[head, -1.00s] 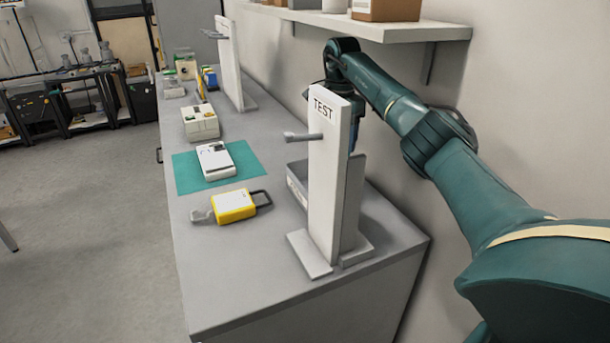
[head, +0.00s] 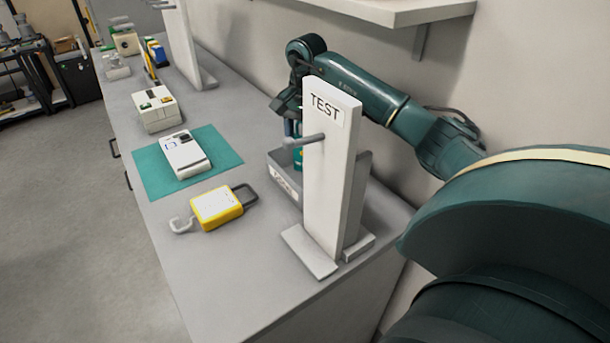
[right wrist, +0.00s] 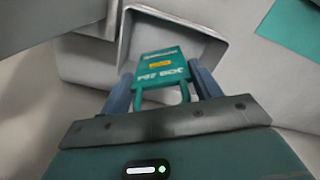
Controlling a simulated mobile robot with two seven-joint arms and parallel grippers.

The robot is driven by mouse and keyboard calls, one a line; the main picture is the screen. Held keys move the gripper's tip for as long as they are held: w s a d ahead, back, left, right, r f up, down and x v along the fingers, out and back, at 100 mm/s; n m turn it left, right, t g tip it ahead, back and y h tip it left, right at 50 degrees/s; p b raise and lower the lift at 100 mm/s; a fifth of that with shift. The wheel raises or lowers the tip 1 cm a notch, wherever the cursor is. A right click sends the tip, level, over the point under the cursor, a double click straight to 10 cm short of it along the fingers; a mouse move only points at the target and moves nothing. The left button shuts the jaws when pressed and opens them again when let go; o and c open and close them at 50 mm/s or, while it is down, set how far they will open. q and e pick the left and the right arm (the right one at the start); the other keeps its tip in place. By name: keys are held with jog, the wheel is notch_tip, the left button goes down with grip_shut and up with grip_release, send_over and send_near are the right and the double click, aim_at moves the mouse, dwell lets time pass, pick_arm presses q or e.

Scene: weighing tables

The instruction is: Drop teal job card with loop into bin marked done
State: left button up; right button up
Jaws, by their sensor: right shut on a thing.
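The teal job card (right wrist: 160,68) with its loop is held between the fingers of my right gripper (right wrist: 163,90), over a grey bin, in the right wrist view. In the head view my right gripper (head: 293,128) is behind the TEST post, partly hidden, and a sliver of the teal card (head: 298,158) shows below it. The grey bin (head: 284,185) stands behind the post, its front label too small to read surely. It also shows in the right wrist view (right wrist: 85,62). The card appears above or just inside the bin's rim; I cannot tell which. My left gripper is not in view.
The white TEST post (head: 328,190) with a peg stands right in front of the bin. A yellow device (head: 216,207) with a hook lies on the grey table. A white meter (head: 184,157) sits on a teal mat (head: 150,180). A shelf (head: 400,10) hangs above.

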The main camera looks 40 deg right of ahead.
jog(key=shift+f, duration=1.4)
jog(key=o, duration=1)
jog(key=shift+o, duration=0.2)
jog(key=shift+r, duration=0.1)
jog(key=shift+w+r, duration=0.1)
jog(key=shift+r, duration=0.25)
notch_tip(320, 180, up, 6)
jog(key=shift+b, duration=0.65)
jog(key=shift+r, duration=0.35)
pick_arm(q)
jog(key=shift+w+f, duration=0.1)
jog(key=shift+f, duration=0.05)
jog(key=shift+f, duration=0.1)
